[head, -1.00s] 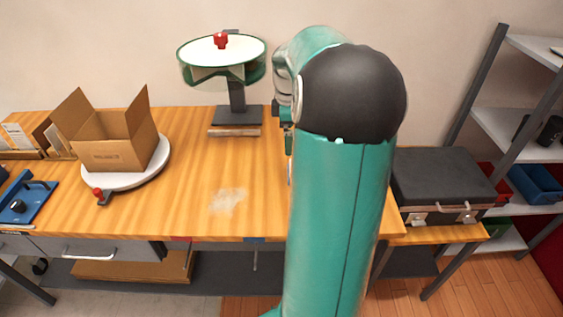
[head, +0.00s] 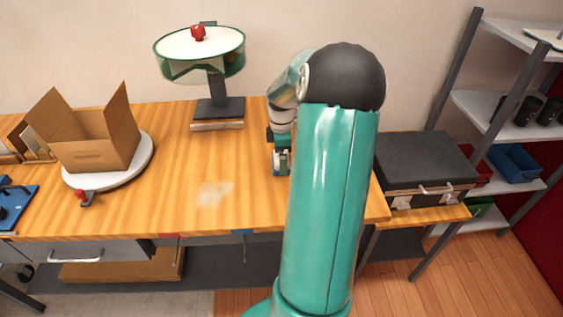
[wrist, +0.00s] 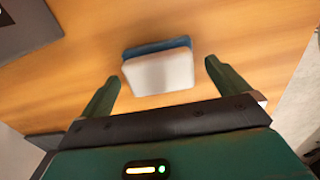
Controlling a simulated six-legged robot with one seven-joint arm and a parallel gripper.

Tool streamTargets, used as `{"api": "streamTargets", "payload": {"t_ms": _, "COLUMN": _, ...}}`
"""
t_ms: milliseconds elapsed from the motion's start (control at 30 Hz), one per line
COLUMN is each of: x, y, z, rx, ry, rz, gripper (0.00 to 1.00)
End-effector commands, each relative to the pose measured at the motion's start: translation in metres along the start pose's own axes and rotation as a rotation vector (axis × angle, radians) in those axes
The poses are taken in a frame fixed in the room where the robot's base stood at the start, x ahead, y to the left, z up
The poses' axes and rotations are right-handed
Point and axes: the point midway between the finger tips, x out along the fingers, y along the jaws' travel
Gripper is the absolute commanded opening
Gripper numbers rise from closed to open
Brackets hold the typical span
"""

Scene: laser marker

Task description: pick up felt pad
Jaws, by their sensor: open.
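The felt pad (wrist: 158,70) shows in the wrist view as a small block with a pale face and a blue back edge, on the wooden table. My gripper (wrist: 161,72) is open and empty, with one dark green finger to either side of the pad in the picture. Neither finger visibly touches it, and how far above it they are is hard to tell. In the head view my gripper (head: 281,164) is over the table's right part, beside my upright arm. The pad cannot be made out clearly there.
An open cardboard box (head: 104,150) stands on a white turntable (head: 75,180) at left. A stand with a round green-rimmed top (head: 200,45) is at the back. A black case (head: 425,158) sits right. The table middle is clear except for a pale smudge (head: 213,194).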

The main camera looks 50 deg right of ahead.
Motion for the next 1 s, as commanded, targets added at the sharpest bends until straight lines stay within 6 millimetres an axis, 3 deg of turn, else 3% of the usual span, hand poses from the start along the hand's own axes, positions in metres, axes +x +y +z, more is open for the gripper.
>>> {"api": "streamTargets", "payload": {"t_ms": 133, "x": 0.019, "y": 0.000, "z": 0.000, "rx": -0.001, "ry": 0.000, "rz": -0.001, "gripper": 1.00}}
{"api": "streamTargets", "payload": {"t_ms": 400, "x": 0.022, "y": 0.000, "z": 0.000, "rx": 0.000, "ry": 0.000, "rz": 0.001, "gripper": 1.00}}
{"api": "streamTargets", "payload": {"t_ms": 600, "x": 0.022, "y": 0.000, "z": 0.000, "rx": 0.000, "ry": 0.000, "rz": 0.001, "gripper": 0.61}}
{"api": "streamTargets", "payload": {"t_ms": 633, "x": 0.022, "y": 0.000, "z": 0.000, "rx": 0.000, "ry": 0.000, "rz": 0.001, "gripper": 0.58}}
{"api": "streamTargets", "payload": {"t_ms": 1000, "x": 0.017, "y": 0.000, "z": 0.000, "rx": 0.000, "ry": -0.001, "rz": 0.002, "gripper": 0.58}}
